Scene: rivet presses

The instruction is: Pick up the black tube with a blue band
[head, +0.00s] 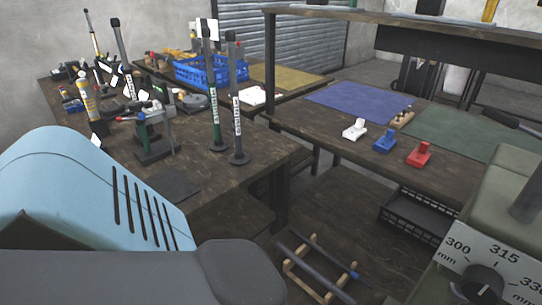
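A black tube (333,257) with a blue band near its lower right end lies tilted across a light wooden rack (291,266) at the bottom centre of the head view. A second dark tube (315,276) lies beside it on the same rack, to its left, with no blue band that I can make out. Neither of my grippers shows in the view, and nothing is seen holding the tubes.
A light blue slotted housing (75,190) fills the lower left. A green-grey machine with a millimetre dial (486,283) stands lower right. The right workbench (340,148) carries white, blue and red blocks; a black crate (415,218) sits below. The left bench (215,175) is cluttered.

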